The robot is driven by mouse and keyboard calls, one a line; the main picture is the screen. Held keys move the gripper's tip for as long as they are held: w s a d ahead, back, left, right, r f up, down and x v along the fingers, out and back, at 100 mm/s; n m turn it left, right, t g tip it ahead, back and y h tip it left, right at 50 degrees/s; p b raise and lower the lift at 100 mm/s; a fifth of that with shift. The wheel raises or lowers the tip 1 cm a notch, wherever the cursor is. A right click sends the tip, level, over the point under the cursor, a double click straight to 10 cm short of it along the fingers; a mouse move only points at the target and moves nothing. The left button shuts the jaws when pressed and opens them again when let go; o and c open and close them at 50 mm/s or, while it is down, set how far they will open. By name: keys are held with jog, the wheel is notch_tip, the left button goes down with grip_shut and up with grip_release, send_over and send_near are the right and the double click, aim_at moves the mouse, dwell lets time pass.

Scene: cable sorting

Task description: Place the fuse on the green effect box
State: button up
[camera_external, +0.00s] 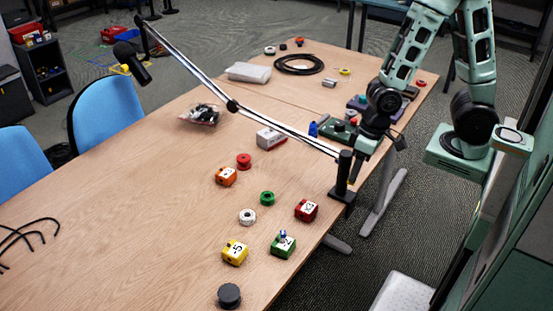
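The green effect box (284,246) sits near the front edge of the table, with a white label and a small blue part on its top. I cannot make out a fuse for certain; a small blue upright item (313,129) stands farther back, close to my gripper. My gripper (361,156) points down at the table's right edge, just behind the lamp clamp and away from the green box. Its fingers are small and dark, and I cannot see whether they are apart or hold anything.
Yellow (235,253), red (306,210) and orange (226,176) boxes stand around the green box. Cable rolls lie between them. The black lamp clamp (343,181) rises from the table edge, and its long arm crosses the table. The table's left part is mostly clear.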

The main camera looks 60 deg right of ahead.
jog(key=s+d+r+n+g+h, duration=0.1)
jog(key=s+d+r+n+h, duration=0.1)
jog(key=s+d+r+n, duration=0.3)
notch_tip(320, 180, up, 2)
jog(key=shift+s+r+n, duration=0.2)
jog(key=shift+s+n, duration=0.1)
jog(key=shift+s, duration=0.05)
